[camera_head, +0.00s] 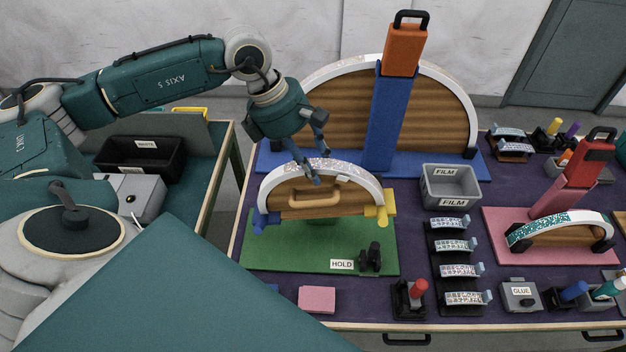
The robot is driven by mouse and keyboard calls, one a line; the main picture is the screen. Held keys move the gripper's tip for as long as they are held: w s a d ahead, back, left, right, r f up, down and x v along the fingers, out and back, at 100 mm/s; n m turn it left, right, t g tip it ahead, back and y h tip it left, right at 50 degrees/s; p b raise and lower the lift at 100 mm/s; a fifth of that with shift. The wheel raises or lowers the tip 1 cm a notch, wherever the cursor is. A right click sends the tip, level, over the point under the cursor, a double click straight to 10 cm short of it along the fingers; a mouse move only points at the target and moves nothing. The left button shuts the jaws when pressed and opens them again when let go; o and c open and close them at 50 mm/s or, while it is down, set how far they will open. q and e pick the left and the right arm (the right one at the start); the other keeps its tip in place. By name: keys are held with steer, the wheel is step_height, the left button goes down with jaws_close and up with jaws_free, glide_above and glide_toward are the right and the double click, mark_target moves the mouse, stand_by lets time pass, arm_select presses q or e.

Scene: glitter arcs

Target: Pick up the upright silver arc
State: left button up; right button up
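A silver-white glittery arc (278,178) stands upright over a wooden half-disc form (300,195) on a green board (320,240). A tan handle is on the form's front, and blue and yellow blocks are at the arc's ends. My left gripper (321,167) reaches down from above at the top of this arc. Its two fingers are apart, one in front of the arc's top and one towards the back. I cannot tell whether they touch the arc. A larger pale glittery arc (455,85) stands behind on a bigger wooden form. My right gripper is not in view.
A grey FILM bin (450,186) and several small labelled holders stand to the right.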

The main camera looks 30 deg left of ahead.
arm_select(q)
jaws_close()
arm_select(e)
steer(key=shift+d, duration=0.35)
